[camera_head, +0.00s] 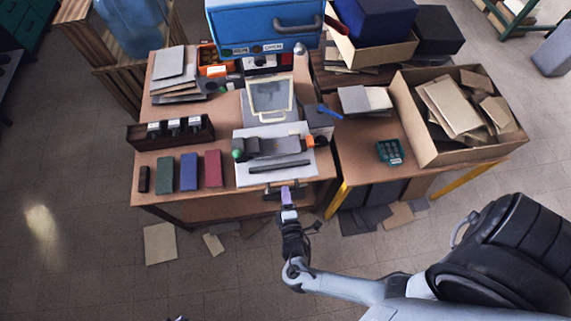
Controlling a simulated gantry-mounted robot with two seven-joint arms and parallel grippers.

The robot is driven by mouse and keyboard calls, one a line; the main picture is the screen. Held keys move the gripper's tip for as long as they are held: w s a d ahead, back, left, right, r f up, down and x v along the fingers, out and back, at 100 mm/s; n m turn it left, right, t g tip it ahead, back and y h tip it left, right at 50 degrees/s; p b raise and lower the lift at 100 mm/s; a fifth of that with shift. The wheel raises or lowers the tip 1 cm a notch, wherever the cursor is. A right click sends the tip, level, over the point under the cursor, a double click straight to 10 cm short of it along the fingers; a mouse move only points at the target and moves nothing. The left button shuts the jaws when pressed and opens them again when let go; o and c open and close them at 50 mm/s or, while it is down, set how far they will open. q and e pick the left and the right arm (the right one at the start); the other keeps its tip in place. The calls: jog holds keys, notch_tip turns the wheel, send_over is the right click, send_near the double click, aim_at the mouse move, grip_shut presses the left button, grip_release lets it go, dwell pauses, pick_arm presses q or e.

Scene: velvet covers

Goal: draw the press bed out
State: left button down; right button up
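The press (273,148) is a grey and dark machine on a pale base plate (247,178) at the front of the left desk, with a green knob at its left end and an orange part at its right. A dark bar lies across the front of the plate; I cannot tell which part is the bed. My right gripper (286,191), with purplish fingers, is at the plate's front edge, beside a dark handle-like piece (270,194). Its finger gap and any contact are too small to tell. A tiny sliver at the bottom edge may be my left gripper (178,319).
Dark, blue, green and red covers (188,172) lie left of the press. A blue cabinet (265,30) stands behind it. A box of boards (407,110) and a card terminal (389,152) are on the right desk. Loose sheets lie on the floor, which is mostly clear at the left.

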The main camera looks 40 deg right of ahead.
jog(key=shift+o, duration=0.9)
jog(key=v, duration=1)
jog(key=shift+s+a, duration=0.25)
jog(key=shift+s, duration=0.1)
